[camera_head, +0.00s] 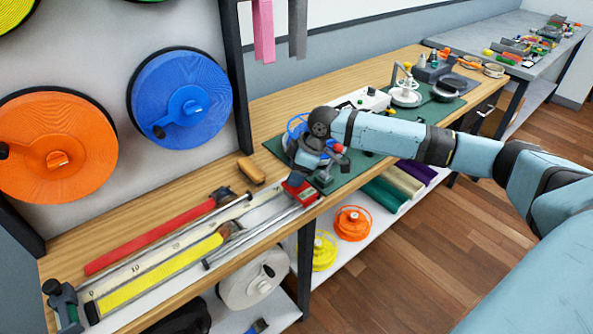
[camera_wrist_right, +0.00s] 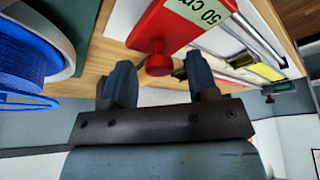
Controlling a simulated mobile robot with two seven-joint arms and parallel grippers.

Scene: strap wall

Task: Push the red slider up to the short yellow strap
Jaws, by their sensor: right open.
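The red slider (camera_head: 299,193) sits at the right end of the metal rails on the measuring board. In the right wrist view the red slider (camera_wrist_right: 180,22) bears a pale label reading "50 cm" and has a round red knob (camera_wrist_right: 158,64). My right gripper (camera_head: 304,172) is at the slider's right end; the arm partly hides it. In the wrist view its open fingers (camera_wrist_right: 162,78) stand either side of the knob, with gaps; contact cannot be told. The yellow strap (camera_head: 160,272) lies flat along the board, left of the slider. My left gripper is not in view.
A longer red strap (camera_head: 155,236) lies behind the yellow one. A grey clamp (camera_head: 62,302) stands at the board's left end. A wooden block (camera_head: 251,171) lies behind the slider. A blue spool (camera_head: 297,128) stands close behind my right gripper on the green mat (camera_head: 345,175).

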